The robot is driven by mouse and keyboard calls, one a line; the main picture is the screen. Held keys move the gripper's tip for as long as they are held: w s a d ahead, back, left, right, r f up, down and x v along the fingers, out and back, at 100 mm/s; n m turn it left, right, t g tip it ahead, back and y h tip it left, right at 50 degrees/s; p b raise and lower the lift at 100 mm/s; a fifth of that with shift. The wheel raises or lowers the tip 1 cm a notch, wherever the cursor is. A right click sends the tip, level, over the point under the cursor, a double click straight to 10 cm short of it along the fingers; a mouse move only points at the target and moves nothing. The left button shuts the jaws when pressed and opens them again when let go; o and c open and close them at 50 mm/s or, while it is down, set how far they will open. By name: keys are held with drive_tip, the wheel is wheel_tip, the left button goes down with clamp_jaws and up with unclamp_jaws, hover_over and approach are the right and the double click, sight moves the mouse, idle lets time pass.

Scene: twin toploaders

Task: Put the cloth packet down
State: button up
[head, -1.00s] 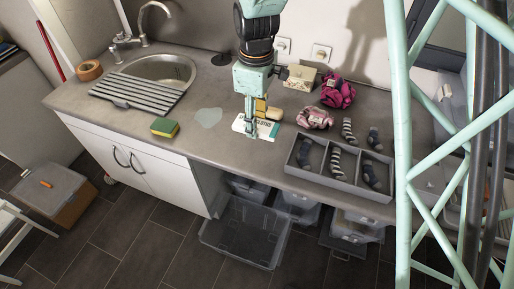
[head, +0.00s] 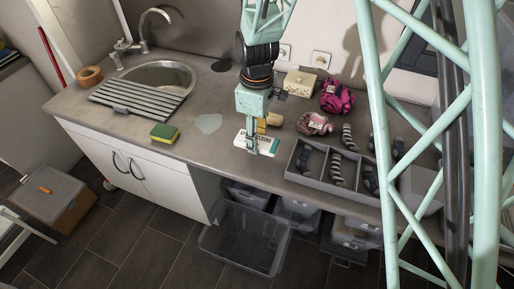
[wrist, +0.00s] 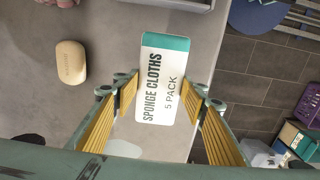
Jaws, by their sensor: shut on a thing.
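The cloth packet (head: 265,141) is white with a teal end band, and in the wrist view the packet (wrist: 165,75) reads "SPONGE CLOTHS 5 PACK". My gripper (head: 252,149) is over the grey counter near its front edge. In the wrist view my gripper (wrist: 162,98) has its yellow-padded fingers on both sides of the packet's near part, shut on it. The packet looks flat, and its teal end points away from the gripper's base. I cannot tell whether its underside touches the counter (head: 205,150).
A bar of soap (head: 274,119) lies just behind the packet. A divided grey tray (head: 318,184) with socks is to the right. A green-yellow sponge (head: 164,132) and a pale wet patch (head: 208,123) are to the left. An open clear bin (head: 245,237) stands below the front edge.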

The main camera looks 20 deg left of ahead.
drive_tip(key=shift+f, duration=0.55)
drive_tip(key=shift+f, duration=0.1)
drive_tip(key=shift+f, duration=1.8)
drive_tip(key=shift+f, duration=0.15)
drive_tip(key=o, duration=0.8)
drive_tip(key=shift+o, duration=0.2)
drive_tip(key=shift+r, duration=0.2)
drive_tip(key=shift+r, duration=6)
